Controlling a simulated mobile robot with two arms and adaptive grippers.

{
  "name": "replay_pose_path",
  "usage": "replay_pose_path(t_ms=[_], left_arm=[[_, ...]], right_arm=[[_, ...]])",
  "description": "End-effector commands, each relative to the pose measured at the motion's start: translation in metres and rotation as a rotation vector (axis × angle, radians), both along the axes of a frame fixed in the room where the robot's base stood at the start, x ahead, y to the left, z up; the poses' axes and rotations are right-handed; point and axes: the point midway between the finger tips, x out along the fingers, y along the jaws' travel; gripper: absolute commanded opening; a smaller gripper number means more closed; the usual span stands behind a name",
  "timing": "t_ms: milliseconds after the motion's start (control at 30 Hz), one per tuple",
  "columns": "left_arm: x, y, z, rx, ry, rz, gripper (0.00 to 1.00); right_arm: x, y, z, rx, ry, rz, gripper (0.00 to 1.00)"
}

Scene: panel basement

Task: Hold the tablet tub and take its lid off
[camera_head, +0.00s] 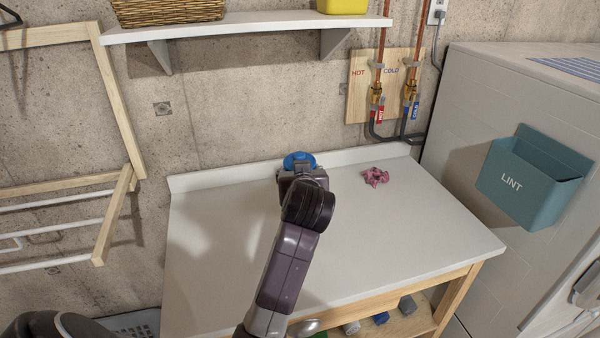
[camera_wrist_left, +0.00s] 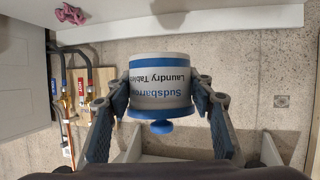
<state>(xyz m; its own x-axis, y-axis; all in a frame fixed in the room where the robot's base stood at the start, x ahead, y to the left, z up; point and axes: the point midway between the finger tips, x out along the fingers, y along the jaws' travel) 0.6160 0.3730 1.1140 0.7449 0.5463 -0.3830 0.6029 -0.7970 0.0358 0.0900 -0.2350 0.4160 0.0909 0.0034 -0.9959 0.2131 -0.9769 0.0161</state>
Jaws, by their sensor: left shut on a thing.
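The tablet tub (camera_wrist_left: 160,90) is grey-white with blue bands and "Sudsbarrow Laundry Tablets" lettering. It appears upside down in the left wrist view. Its blue lid (camera_wrist_left: 160,113), with a round knob, is on the tub. In the head view the blue lid (camera_head: 299,160) shows at the back of the worktop, with most of the tub hidden behind my arm. My left gripper (camera_wrist_left: 161,88) is shut on the tub, one finger on each side of its body. The tub's base is at or close to the worktop; I cannot tell if it touches. My right gripper is not in view.
The white worktop (camera_head: 400,240) is mostly clear. A crumpled pink cloth (camera_head: 375,177) lies right of the tub. A wall shelf (camera_head: 250,25) hangs above. Hot and cold pipes (camera_head: 378,75) run behind. A teal lint bin (camera_head: 530,180) is on the machine at right.

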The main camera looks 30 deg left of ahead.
Motion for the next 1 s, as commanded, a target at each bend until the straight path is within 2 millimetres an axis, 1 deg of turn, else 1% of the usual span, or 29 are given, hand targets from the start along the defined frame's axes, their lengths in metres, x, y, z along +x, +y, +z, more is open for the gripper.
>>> replay_pose_path(t_ms=[33,100,133,467,567,667,800,900,1000], left_arm=[[0.000,0.000,0.000,0.001,-0.001,0.000,0.15],[0.000,0.000,0.000,0.001,-0.001,0.000,0.07],[0.000,0.000,0.000,0.001,-0.001,0.000,0.05],[0.000,0.000,-0.002,0.001,0.000,-0.008,0.05],[-0.001,-0.002,-0.013,0.003,0.004,-0.043,0.05],[-0.004,-0.008,-0.032,0.001,0.007,-0.119,0.05],[-0.011,-0.022,-0.059,-0.001,0.005,-0.271,0.05],[-0.017,-0.032,-0.073,0.001,0.004,-0.375,0.05],[-0.024,-0.043,-0.082,0.002,0.001,-0.472,0.05]], right_arm=[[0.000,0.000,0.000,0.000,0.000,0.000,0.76],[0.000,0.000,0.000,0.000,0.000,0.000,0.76],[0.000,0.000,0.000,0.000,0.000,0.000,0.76],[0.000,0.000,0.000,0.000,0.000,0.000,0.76],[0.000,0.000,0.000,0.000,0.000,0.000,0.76],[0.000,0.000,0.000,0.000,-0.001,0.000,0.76],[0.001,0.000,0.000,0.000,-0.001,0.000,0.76],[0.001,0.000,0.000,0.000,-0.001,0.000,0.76],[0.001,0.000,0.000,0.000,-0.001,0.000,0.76]])
